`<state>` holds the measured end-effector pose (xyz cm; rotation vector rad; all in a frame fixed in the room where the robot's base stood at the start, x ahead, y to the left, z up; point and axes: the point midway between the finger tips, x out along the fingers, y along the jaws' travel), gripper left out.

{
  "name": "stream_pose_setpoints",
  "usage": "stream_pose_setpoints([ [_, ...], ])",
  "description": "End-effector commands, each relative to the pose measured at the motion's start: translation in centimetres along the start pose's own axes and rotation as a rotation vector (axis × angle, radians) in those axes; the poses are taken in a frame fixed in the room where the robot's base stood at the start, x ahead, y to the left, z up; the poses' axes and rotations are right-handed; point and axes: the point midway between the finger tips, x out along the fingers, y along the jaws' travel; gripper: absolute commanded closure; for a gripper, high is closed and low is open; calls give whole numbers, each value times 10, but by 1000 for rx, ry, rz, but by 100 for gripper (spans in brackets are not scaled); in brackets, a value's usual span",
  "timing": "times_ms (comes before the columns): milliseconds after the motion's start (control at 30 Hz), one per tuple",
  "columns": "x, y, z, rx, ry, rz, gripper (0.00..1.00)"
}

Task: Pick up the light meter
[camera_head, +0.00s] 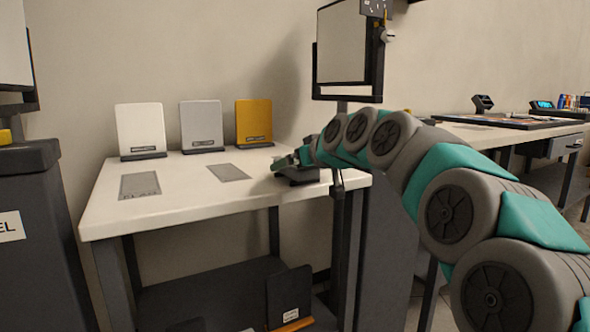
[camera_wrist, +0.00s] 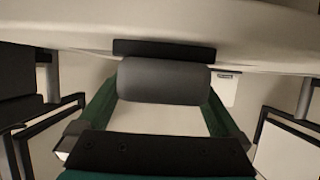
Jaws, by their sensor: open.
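My gripper (camera_head: 292,172) is at the right end of the white table (camera_head: 200,205), low over its top, with the arm reaching in from the right. It is open; I see nothing held in it. In the wrist view its dark and green parts fill the middle, and the scene looks upside down, with the white tabletop (camera_wrist: 270,30) at the top. I cannot pick out the light meter for sure. A small dark device (camera_head: 482,103) and one with a cyan screen (camera_head: 541,105) stand on the far right table; either's identity is unclear.
White (camera_head: 141,128), grey (camera_head: 201,124) and yellow (camera_head: 253,121) panels stand along the table's back. Two flat grey plates (camera_head: 140,185) (camera_head: 229,173) lie in front. A screen on a dark post (camera_head: 342,50) rises behind my arm. A dark cabinet (camera_head: 35,240) stands left.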

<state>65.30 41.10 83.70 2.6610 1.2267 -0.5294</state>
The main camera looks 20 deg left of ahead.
Motion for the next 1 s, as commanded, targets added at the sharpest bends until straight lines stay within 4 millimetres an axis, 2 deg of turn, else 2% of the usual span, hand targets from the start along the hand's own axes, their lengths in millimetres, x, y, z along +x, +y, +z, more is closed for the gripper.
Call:
stream_pose_setpoints([
  [167, 0, 0, 0, 0, 1, 0, 0],
  [900, -1, 0, 0, 0, 0, -1, 82],
  [1000, -1, 0, 0, 0, 0, -1, 87],
])
